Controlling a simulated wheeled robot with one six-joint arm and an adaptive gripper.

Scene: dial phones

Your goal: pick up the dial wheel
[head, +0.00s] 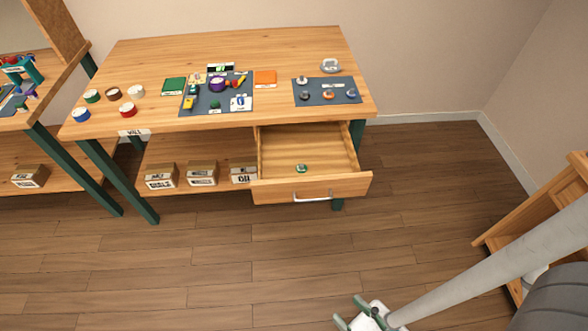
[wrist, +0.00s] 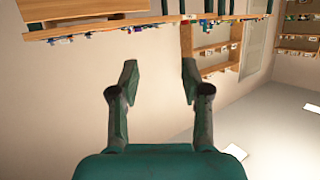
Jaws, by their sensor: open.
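I cannot tell for sure which thing is the dial wheel. Small round parts, among them a grey one (head: 305,96) and an orange one (head: 328,96), lie on the right dark mat (head: 345,84) on the workbench in the head view. A small green and white piece (head: 301,168) lies in the open drawer (head: 330,155). My gripper (head: 350,311) is low at the bottom of the head view, far in front of the bench. In the wrist view my gripper (wrist: 159,74) has its two fingers apart with nothing between them.
The drawer juts out from the workbench (head: 140,60). Another dark mat (head: 205,104) holds several coloured parts. Coloured round pots (head: 128,108) stand at the left. Labelled boxes (head: 202,173) sit on the lower shelf. A wooden unit (head: 535,205) stands at the right. The floor (head: 220,250) between is clear.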

